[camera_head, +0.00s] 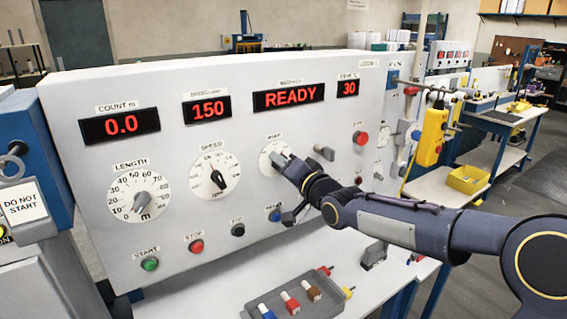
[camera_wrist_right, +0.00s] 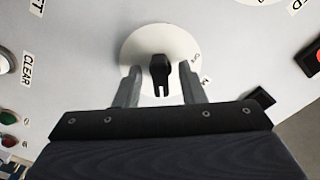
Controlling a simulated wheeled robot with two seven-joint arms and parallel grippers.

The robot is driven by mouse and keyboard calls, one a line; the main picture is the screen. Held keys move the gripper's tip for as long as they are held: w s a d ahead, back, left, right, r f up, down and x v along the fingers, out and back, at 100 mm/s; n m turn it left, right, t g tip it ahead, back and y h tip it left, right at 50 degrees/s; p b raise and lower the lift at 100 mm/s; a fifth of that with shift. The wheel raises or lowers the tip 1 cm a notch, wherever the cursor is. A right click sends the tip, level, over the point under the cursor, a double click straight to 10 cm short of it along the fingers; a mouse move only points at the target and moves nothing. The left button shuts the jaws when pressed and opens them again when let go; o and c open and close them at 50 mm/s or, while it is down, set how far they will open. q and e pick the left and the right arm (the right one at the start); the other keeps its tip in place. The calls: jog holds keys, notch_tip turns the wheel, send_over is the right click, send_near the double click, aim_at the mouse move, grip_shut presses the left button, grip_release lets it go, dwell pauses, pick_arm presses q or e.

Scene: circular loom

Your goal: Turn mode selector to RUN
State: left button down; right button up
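The mode selector appears to be the white round dial (camera_head: 268,148) right of the speed dial, its label too blurred to read. In the right wrist view its white plate (camera_wrist_right: 136,48) carries a black pointer knob (camera_wrist_right: 160,70). My right gripper (camera_head: 281,160) is at this dial and covers part of it in the head view. In the wrist view its two fingers (camera_wrist_right: 159,88) stand on either side of the knob, with gaps to it on both sides. The markings on the plate are mostly hidden or unreadable. The display (camera_head: 288,96) reads READY. My left gripper is not in view.
The panel also holds a length dial (camera_head: 138,196), a speed dial (camera_head: 214,175), a green button (camera_head: 150,264), a red button (camera_head: 196,246) and a larger red button (camera_head: 360,138). A grey tray (camera_head: 335,296) with coloured pieces lies on the table below.

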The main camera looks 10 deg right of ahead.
jog(key=v, duration=0.7)
jog(key=shift+p, duration=0.3)
